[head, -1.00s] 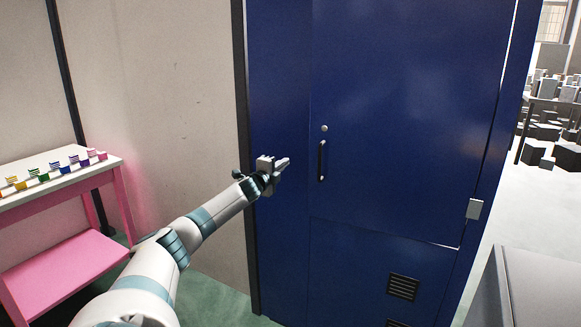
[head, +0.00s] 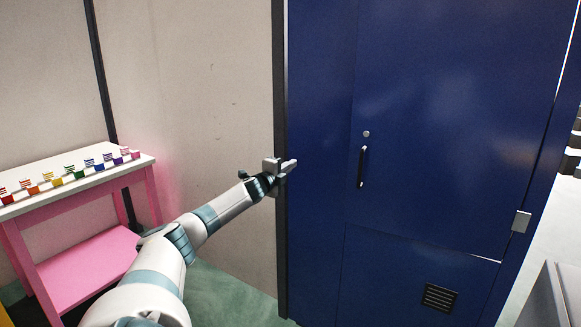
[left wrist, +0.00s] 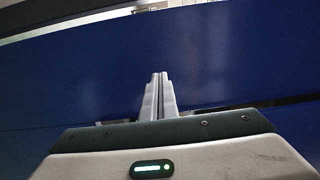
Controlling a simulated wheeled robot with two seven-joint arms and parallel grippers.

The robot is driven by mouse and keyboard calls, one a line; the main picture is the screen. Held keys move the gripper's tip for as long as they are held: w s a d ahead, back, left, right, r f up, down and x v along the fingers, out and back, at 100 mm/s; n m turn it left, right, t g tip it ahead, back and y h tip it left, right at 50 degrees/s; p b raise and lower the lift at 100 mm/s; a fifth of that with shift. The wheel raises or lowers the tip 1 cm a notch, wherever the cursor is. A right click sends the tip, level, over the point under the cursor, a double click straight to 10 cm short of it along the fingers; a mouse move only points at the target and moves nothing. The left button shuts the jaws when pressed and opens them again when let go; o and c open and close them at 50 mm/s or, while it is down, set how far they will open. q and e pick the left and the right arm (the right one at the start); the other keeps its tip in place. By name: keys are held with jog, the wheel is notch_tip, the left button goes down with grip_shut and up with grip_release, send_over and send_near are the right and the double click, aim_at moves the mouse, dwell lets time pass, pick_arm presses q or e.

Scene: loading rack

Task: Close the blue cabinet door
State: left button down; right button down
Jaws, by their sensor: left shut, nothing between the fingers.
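The blue cabinet door (head: 440,130) fills the right half of the head view. Its black handle (head: 361,166) and round lock are near its left edge. The door looks almost flush with the blue frame, but a thin bright line runs down its right side and along part of its bottom edge. My left gripper (head: 290,164) is shut and empty, left of the handle, in front of the cabinet's left edge. In the left wrist view its fingers (left wrist: 159,92) point at a blue surface (left wrist: 80,70); I cannot tell whether they touch it. My right gripper is out of view.
A pink table (head: 72,196) with a row of colored blocks stands at the left. A beige wall (head: 190,110) lies behind my left arm. A grey box-like object (head: 548,300) is at the lower right. Green floor shows between the table and the cabinet.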

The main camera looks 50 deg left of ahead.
pick_arm(q)
jog(key=s+d+f+m+h, duration=0.1)
jog(key=d+f+m+h, duration=0.1)
jog(key=d+m, duration=1.7)
jog(key=d, duration=0.4)
jog(key=shift+s+d+m+t+h, duration=0.25)
jog(key=shift+s+m+t+h, duration=0.05)
jog(key=shift+s+m, duration=0.1)
jog(key=shift+w+r+p, duration=0.1)
jog(key=shift+p, duration=0.2)
jog(key=p+x, duration=0.3)
jog(key=x, duration=1)
jog(key=shift+w+p, duration=0.3)
jog(key=shift+w, duration=0.1)
